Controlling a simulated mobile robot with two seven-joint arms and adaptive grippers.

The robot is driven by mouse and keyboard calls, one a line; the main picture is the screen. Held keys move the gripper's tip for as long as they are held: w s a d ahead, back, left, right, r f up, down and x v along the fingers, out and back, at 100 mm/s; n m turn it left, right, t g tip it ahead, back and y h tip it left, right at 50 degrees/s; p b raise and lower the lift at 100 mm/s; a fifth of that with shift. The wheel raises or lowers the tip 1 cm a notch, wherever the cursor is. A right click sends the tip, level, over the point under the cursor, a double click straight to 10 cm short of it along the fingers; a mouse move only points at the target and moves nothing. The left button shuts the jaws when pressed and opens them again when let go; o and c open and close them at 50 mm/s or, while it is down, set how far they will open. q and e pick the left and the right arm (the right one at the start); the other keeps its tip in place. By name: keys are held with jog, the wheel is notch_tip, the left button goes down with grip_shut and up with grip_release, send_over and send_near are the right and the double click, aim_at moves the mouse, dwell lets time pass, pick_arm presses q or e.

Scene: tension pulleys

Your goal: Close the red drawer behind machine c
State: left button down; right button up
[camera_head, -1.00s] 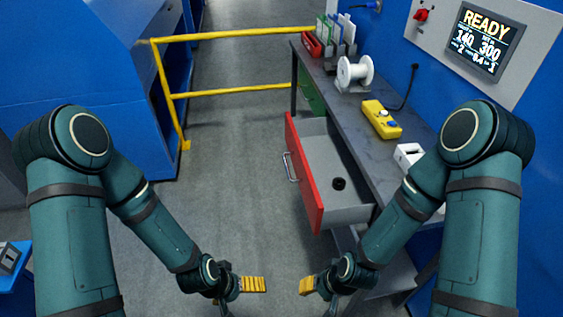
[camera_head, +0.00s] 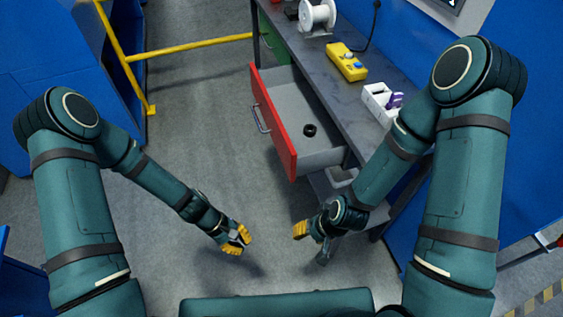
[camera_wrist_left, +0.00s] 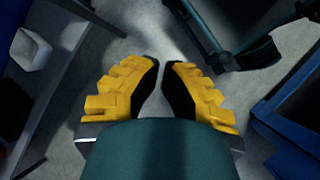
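The red drawer (camera_head: 274,121) stands pulled out of the grey workbench (camera_head: 316,70), with its grey inside showing. A small black ring (camera_head: 309,130) lies in it. A metal handle (camera_head: 260,118) sits on its red front. My left gripper (camera_head: 241,240) is in front of and below the drawer, apart from it. In the left wrist view its yellow fingers (camera_wrist_left: 162,85) stand apart with a gap and nothing between them. My right gripper (camera_head: 302,230) is below the drawer's near corner, not touching it; its finger gap cannot be made out.
A green drawer front (camera_head: 272,41) is farther along the bench. On top are a white spool (camera_head: 318,17), a yellow control box (camera_head: 346,61) and a white bin (camera_head: 383,103). A yellow railing (camera_head: 185,47) stands at the back left. The floor left of the drawer is clear.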

pick_arm(q)
jog(key=w+d+r+n+t+h, duration=0.1)
jog(key=w+d+r+n+h, duration=0.15)
jog(key=w+n+h, duration=0.45)
jog(key=n+t+h+p, duration=0.1)
jog(key=n+t+h, duration=0.3)
jog(key=n+t, duration=0.2)
send_near(288, 169)
jog(key=x, duration=0.5)
jog(key=b+x, duration=0.1)
jog(key=x, duration=0.2)
jog(key=shift+s+d+r, duration=0.15)
jog(key=shift+r, duration=0.2)
jog(key=shift+d, duration=0.1)
